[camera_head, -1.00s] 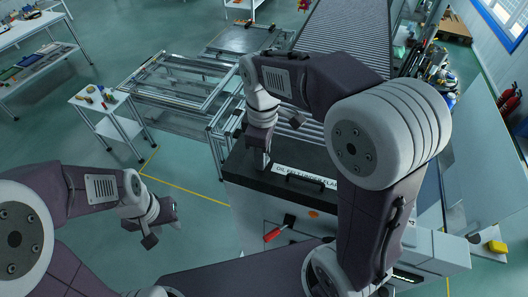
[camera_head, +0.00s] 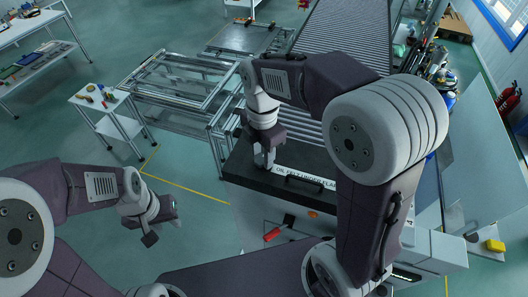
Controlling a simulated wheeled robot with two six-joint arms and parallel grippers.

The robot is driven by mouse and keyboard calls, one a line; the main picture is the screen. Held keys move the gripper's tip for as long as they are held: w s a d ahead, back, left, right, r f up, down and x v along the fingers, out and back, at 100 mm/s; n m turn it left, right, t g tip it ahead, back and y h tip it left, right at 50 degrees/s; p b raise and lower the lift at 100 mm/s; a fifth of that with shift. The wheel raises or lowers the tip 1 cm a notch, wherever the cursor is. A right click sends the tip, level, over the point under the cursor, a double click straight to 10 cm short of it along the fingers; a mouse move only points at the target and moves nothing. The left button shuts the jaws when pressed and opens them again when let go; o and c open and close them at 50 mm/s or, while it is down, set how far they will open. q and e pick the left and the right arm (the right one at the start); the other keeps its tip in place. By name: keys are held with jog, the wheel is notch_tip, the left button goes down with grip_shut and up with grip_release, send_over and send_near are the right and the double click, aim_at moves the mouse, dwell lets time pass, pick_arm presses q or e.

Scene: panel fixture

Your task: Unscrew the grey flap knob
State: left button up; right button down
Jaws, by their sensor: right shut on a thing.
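The dark flap (camera_head: 242,172) lies flat on top of the light machine housing, with a white label strip (camera_head: 305,178) reading roughly "oil felt under flap" and a black bar handle (camera_head: 303,186). My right gripper (camera_head: 264,162) points down at the flap's back left part, beside the label's left end. It is shut on the grey flap knob, which its fingers hide almost entirely. My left gripper (camera_head: 163,232) hangs over the floor left of the machine, its fingers apart and empty.
A red-handled lever (camera_head: 272,234) and an orange button (camera_head: 313,214) are on the machine's front. A roller conveyor (camera_head: 340,50) runs behind. An aluminium frame table (camera_head: 178,82) and a small cart (camera_head: 98,97) stand at the left. Floor around my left gripper is clear.

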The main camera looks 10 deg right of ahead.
aim_at(261, 160)
jog(key=shift+s+a+f+n, duration=0.1)
jog(key=shift+f+n, duration=0.05)
jog(key=shift+n, duration=1.75)
jog(key=c, duration=0.9)
grip_release()
jog(key=shift+a, duration=0.15)
jog(key=shift+r, duration=0.2)
jog(key=shift+r, duration=0.35)
notch_tip(261, 160, up, 8)
jog(key=shift+b, duration=0.3)
